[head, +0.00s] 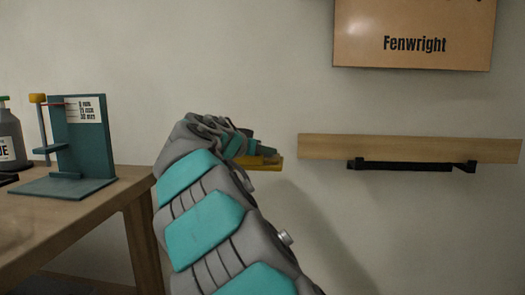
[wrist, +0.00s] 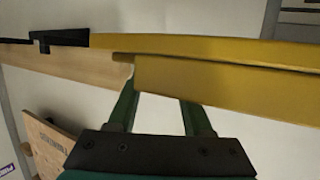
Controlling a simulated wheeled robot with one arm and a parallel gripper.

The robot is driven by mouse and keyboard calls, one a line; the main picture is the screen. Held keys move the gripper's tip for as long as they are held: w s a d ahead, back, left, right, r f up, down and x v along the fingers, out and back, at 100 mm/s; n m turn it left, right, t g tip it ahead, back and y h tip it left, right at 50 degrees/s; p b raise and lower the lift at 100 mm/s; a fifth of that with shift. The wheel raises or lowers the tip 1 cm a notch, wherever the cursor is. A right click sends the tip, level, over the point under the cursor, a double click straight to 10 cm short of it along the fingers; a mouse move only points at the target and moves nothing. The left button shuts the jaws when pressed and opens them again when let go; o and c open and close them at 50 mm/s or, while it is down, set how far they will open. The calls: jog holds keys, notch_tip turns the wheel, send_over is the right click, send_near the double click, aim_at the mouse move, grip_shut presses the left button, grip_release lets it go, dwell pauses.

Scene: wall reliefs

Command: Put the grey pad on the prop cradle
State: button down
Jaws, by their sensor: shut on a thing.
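My gripper (head: 258,153) is held out in front of the wall, left of a wooden rail. In the wrist view its two green fingers (wrist: 160,98) reach up to a long yellow stepped piece (wrist: 220,80) and are shut on it. The yellow piece also shows in the head view (head: 268,163), just under the fingertips. A black bar with hooked ends (head: 405,166), perhaps the prop cradle, is on the lower edge of the wooden rail (head: 400,147); part of it shows in the wrist view (wrist: 50,41). I cannot make out a grey pad in either view.
A tan board marked "Fenwright" (head: 413,40) hangs above the rail. At left, a wooden table (head: 90,207) bears a teal gauge stand (head: 82,135) with a marked card and a grey bottle (head: 10,135). The wall below the rail is clear.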

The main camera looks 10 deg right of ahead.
jog(key=shift+f, duration=0.15)
jog(key=shift+c, duration=1.6)
grip_release()
jog(key=shift+r, duration=0.2)
jog(key=b+v, duration=0.1)
jog(key=v, duration=1.1)
